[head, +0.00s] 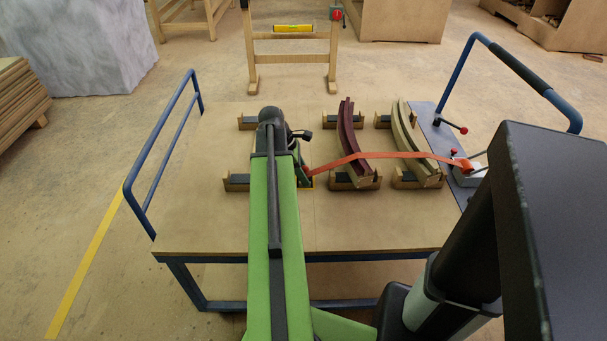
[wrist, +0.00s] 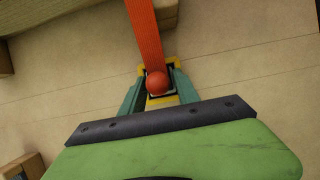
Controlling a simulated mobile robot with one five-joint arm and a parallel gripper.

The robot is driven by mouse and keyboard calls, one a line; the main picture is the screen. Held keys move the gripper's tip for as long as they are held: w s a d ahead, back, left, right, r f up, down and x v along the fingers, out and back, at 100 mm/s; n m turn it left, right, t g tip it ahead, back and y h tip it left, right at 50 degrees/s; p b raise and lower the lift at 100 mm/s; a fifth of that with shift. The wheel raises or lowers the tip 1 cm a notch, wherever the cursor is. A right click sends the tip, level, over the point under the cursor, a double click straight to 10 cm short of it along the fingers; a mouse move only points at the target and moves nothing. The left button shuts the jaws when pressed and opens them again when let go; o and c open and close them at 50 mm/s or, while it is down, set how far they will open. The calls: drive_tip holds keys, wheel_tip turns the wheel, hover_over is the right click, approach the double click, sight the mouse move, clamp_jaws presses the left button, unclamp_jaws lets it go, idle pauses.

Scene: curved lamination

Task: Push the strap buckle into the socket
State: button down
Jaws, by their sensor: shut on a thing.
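The orange strap (head: 375,156) runs from the right side of the cart across two curved wood pieces to my gripper (head: 304,176). In the wrist view the strap (wrist: 146,35) comes down from the top to a red ball-shaped knob (wrist: 156,83) at the buckle. The teal fingers of my gripper (wrist: 157,87) are shut on the buckle from both sides. The yellow socket (wrist: 145,71) shows behind and around the fingertips, and its edge also shows in the head view (head: 313,181). The buckle's lower part is hidden, so I cannot tell how deep it sits.
A dark red curved piece (head: 349,135) and a pale one (head: 408,135) rest on wooden blocks. An orange-ended fitting (head: 463,166) holds the strap at the right. Blue rails (head: 150,165) rise at the cart's ends. The cart top (head: 200,212) is clear at the front left.

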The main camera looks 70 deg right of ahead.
drive_tip(key=shift+f+b, duration=0.5)
drive_tip(key=shift+f, duration=0.05)
drive_tip(key=shift+s+a+f+b, duration=0.1)
drive_tip(key=shift+a+f+b, duration=0.15)
drive_tip(key=shift+b, duration=0.15)
drive_tip(key=c, duration=0.8)
unclamp_jaws()
drive_tip(key=shift+d+r+p, duration=0.15)
drive_tip(key=shift+r+p, duration=0.75)
drive_tip(key=shift+p, duration=0.2)
wheel_tip(320, 180, up, 3)
drive_tip(key=p, duration=0.2)
drive_tip(key=shift+f+p, duration=0.2)
drive_tip(key=shift+p, duration=0.1)
wheel_tip(320, 180, up, 4)
drive_tip(key=p, duration=0.3)
drive_tip(key=shift+d+f, duration=0.1)
drive_tip(key=shift+f, duration=0.1)
drive_tip(key=shift+p, duration=0.3)
